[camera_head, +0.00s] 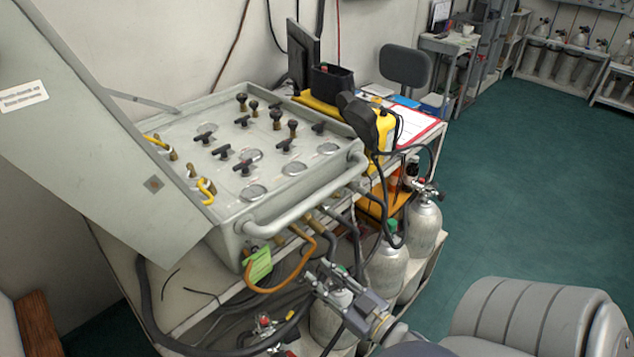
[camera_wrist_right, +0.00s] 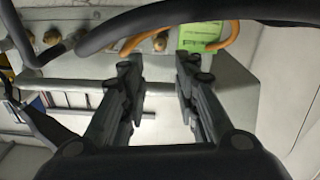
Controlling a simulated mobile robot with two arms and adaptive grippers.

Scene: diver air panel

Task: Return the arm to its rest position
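My right gripper (camera_head: 328,280) is in front of the lower shelf of the panel's bench, below the grey panel case's front handle, near the gas cylinders. In the right wrist view the right gripper (camera_wrist_right: 160,75) has its two fingers apart with nothing between them. The green tag (camera_wrist_right: 203,37) and an orange hose (camera_wrist_right: 178,22) lie just beyond the fingertips in that view. The air panel (camera_head: 250,150) sits on the bench with its lid raised at the left. My left gripper is not in the head view.
Grey cylinders (camera_head: 424,225) stand at the bench's right end. Dark hoses (camera_head: 160,318) hang below the panel and cross close to my right gripper. A yellow device (camera_head: 384,128) and a red clipboard (camera_head: 418,122) lie on the bench. The green floor (camera_head: 530,190) at the right is clear.

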